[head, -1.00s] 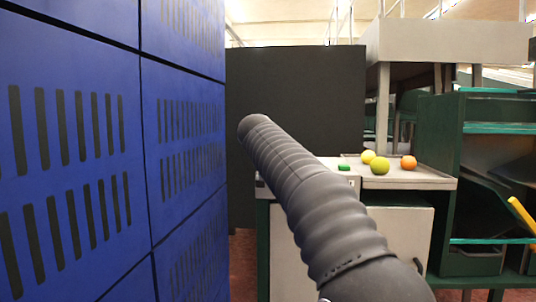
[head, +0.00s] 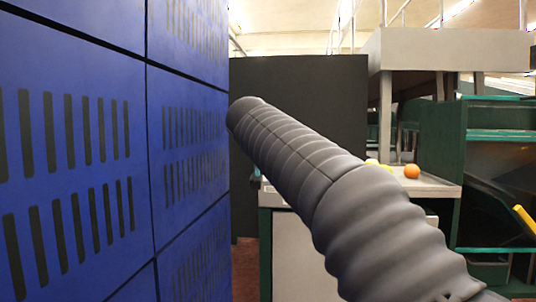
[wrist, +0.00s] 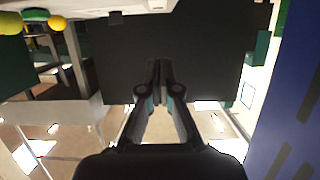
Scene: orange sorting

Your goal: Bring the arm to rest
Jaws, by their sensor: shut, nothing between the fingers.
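My gripper (wrist: 160,70) shows in the wrist view, its two fingers together with nothing between them, in front of a dark panel. In the head view my ribbed grey arm reaches from the lower right up to the left and ends close to the blue crates; the gripper itself is hidden there. An orange fruit (head: 411,171) sits on a pale table (head: 436,187) behind the arm. A yellow fruit (head: 372,162) is mostly hidden by the arm. In the wrist view a yellow-green fruit (wrist: 10,23) and an orange-yellow fruit (wrist: 57,23) show at the upper left.
A tall stack of blue slotted crates (head: 75,150) fills the left side, near the arm's far end. A dark panel (head: 310,90) stands behind. Green shelving (head: 440,130) stands at the right. A green object (wrist: 36,14) shows in the wrist view.

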